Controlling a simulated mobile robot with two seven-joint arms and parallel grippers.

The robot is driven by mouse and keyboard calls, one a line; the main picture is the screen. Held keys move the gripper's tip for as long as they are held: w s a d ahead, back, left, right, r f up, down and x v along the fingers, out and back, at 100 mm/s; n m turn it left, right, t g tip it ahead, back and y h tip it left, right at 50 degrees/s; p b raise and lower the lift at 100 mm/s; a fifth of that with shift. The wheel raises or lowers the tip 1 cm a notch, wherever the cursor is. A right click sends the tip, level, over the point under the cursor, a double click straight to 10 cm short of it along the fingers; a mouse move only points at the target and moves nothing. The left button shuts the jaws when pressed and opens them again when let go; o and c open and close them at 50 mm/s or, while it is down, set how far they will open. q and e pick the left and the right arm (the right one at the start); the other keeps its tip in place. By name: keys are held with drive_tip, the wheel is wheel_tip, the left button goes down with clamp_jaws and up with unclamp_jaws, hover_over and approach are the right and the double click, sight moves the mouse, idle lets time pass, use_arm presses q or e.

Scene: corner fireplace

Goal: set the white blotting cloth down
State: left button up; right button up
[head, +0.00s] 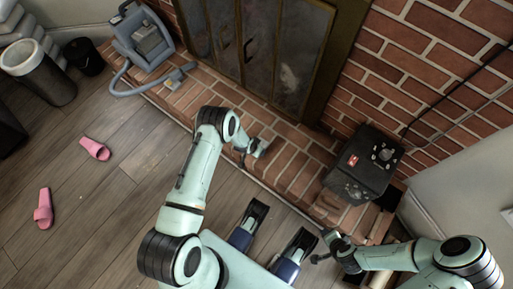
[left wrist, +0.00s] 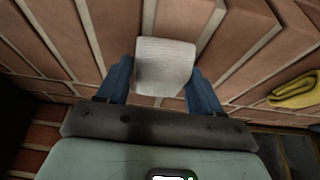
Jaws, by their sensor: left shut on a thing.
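The white blotting cloth (left wrist: 166,66) is a small, pale, textured square between the two blue fingers of my left gripper (left wrist: 163,85) in the left wrist view. The gripper is shut on it. Brick paving shows beyond the cloth; I cannot tell whether the cloth touches it. In the head view my left gripper (head: 256,148) is over the brick hearth (head: 292,166), in front of the dark fireplace doors. The cloth is too small there to make out clearly. My right gripper (head: 322,249) is low at the right, near the hearth's front edge; its finger opening is unclear.
A folded yellow cloth (left wrist: 296,90) lies on the bricks at the right of the wrist view. A black box-shaped appliance (head: 364,163) stands on the hearth. A grey vacuum-like machine (head: 143,40) with a hose is at the back left. Pink slippers (head: 94,148) lie on the wooden floor.

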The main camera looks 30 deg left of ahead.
use_arm(q)
drive_tip(key=shift+f, duration=0.6)
use_arm(e)
drive_tip(key=shift+w+d+f, duration=0.2)
drive_tip(key=shift+w, duration=0.15)
drive_tip(key=shift+f, duration=0.1)
use_arm(q)
drive_tip(key=shift+f, duration=0.1)
drive_tip(key=o, duration=1)
use_arm(e)
drive_tip(key=shift+s+f, duration=0.1)
drive_tip(key=shift+s, duration=0.05)
